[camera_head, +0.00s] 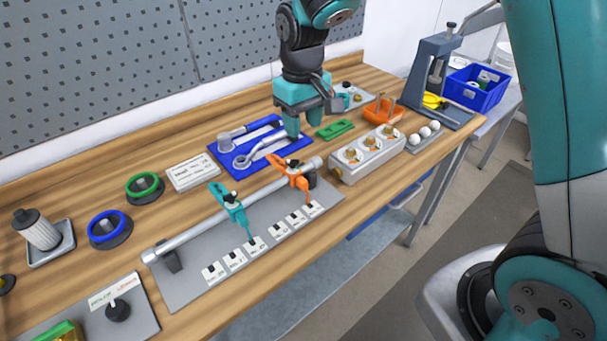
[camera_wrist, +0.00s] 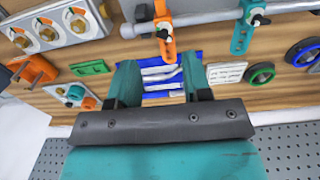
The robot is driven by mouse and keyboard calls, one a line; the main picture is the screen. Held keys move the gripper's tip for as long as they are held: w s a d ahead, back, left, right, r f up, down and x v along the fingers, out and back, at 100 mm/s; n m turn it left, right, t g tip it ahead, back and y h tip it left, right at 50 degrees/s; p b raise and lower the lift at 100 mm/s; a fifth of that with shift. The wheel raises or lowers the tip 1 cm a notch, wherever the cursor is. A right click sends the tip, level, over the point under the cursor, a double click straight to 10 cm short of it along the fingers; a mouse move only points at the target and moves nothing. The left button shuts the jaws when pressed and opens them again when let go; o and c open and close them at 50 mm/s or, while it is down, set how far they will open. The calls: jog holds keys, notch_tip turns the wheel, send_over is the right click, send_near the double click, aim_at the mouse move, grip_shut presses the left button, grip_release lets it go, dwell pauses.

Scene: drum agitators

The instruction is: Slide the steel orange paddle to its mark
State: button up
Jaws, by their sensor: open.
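The orange paddle (camera_head: 293,170) hangs on a steel shaft (camera_head: 195,233), near the shaft's right end in the head view. Its lower tip reaches down close to the rightmost of several small white labels (camera_head: 275,228) on the grey plate. A teal paddle (camera_head: 229,203) sits on the same shaft to its left. In the wrist view the orange paddle (camera_wrist: 165,35) is beyond my fingers and the teal paddle (camera_wrist: 246,25) is to its right. My gripper (camera_head: 315,122) is open and empty above the bench, behind the shaft and apart from both paddles. Label text is too small to read.
A blue tray with wrenches (camera_head: 228,153) lies below my gripper. A grey block with brass knobs (camera_head: 367,155), a green piece (camera_head: 335,129) and an orange holder (camera_head: 382,110) stand to the right. Green (camera_head: 145,187) and blue (camera_head: 109,228) rings lie left. A perforated wall bounds the back.

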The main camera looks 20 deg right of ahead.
aim_at(303, 181)
notch_tip(303, 181, down, 16)
jog(key=p, duration=0.3)
jog(key=shift+r, duration=0.1)
